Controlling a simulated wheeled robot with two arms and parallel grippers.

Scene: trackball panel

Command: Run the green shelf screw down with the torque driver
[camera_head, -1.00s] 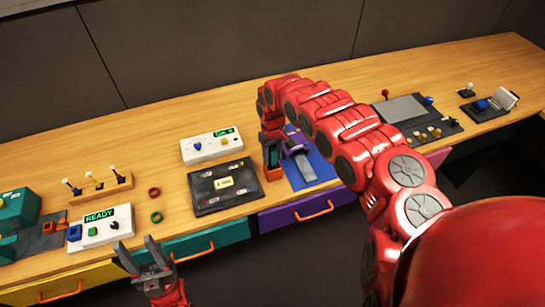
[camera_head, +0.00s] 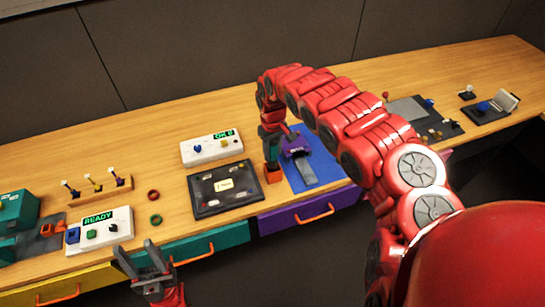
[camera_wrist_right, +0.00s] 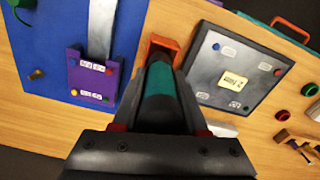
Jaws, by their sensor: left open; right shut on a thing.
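My right gripper (camera_head: 272,128) is shut on the torque driver (camera_head: 270,149), whose teal handle also shows in the right wrist view (camera_wrist_right: 160,92). The driver stands upright at an orange holder (camera_head: 273,173), its lower end hidden from me. To the right is a purple bracket (camera_head: 294,146) on a blue board (camera_head: 330,165). In the wrist view the bracket bears small coloured dots, one green (camera_wrist_right: 106,99). I cannot tell whether that is the green shelf screw. My left gripper (camera_head: 140,248) is open and empty in front of the drawers.
A dark panel (camera_head: 201,206) with a pale label lies left of the holder. A white box with a green display (camera_head: 197,149) stands behind it. A READY box (camera_head: 118,229) and rings (camera_head: 153,194) are further left. The wooden table behind is clear.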

